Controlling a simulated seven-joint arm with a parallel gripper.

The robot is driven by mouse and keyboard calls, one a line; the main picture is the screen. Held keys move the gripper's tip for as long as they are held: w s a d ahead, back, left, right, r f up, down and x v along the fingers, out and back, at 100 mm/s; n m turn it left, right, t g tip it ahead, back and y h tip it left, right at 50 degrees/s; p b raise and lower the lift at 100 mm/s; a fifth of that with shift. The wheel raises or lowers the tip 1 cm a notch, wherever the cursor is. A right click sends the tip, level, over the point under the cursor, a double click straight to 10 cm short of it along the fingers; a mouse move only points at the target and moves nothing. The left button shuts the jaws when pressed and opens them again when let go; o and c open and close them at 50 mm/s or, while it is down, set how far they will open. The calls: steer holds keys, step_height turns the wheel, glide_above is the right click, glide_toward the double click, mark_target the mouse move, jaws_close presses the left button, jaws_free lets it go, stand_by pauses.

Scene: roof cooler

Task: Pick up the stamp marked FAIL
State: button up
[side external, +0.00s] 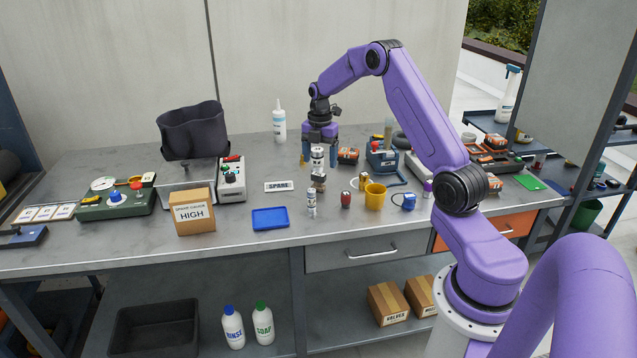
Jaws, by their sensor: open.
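No marking reading FAIL can be made out in the side external view, so I cannot tell which small item is the stamp. A small dark red, rounded piece (346,200) stands near the front of the bench, left of a yellow cup (375,197). A small upright piece with an orange-brown top (363,181) stands just behind the cup. My gripper (319,161) points down above the middle of the bench, its fingers apart. A white and dark cylindrical thing (317,160) shows between the fingers; I cannot tell whether it touches them.
A white and grey cylinder (311,203) stands in front of my gripper.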

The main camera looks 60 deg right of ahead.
mark_target(318, 174)
steer(key=f, duration=0.8)
steer(key=shift+a, duration=0.3)
steer(key=c, duration=1.1)
steer(key=shift+o, duration=0.2)
steer(key=shift+r, duration=0.1)
